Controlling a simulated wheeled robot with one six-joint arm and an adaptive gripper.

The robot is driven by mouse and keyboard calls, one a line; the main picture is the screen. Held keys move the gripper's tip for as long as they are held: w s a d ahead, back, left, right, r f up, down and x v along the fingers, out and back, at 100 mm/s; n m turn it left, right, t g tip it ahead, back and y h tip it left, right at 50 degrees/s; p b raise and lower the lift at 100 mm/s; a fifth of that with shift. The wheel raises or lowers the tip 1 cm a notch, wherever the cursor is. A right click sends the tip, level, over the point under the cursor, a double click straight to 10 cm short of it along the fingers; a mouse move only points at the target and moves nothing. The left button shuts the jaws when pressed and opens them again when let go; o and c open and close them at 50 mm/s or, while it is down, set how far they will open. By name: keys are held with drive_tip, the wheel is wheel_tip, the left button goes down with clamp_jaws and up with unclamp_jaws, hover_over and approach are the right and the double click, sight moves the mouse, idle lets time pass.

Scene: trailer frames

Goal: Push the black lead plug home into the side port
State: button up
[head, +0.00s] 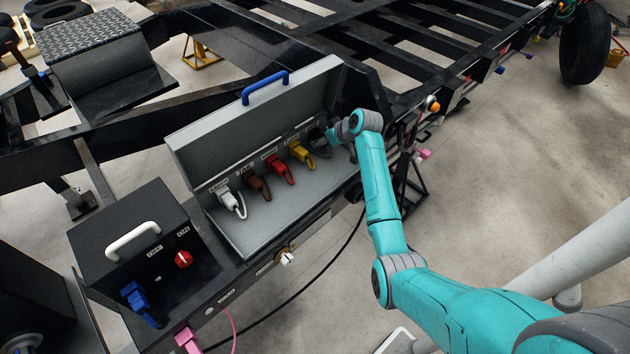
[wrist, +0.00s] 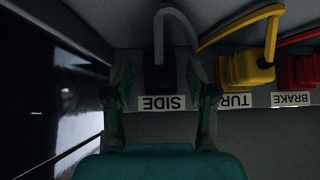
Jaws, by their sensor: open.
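The black lead plug (wrist: 160,76) is in the wrist view, in front of the port wall by an upside-down SIDE label (wrist: 162,103). A grey lead (wrist: 172,12) arches from it. My gripper (wrist: 160,72) is open, with one finger on each side of the plug; I cannot tell whether either touches it. The side port is hidden behind the plug, and how deep the plug sits does not show. In the head view my gripper (head: 333,136) is at the right end of the open grey box (head: 255,228) and hides most of the plug.
Yellow (head: 300,151), red (head: 277,168), brown (head: 256,184) and white (head: 228,199) plugs stand in a row left of my gripper. The box's raised lid (head: 250,120) stands behind them. A black switch box (head: 120,235) is at lower left. The box floor in front is clear.

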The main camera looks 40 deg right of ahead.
drive_tip(key=v, duration=1.2)
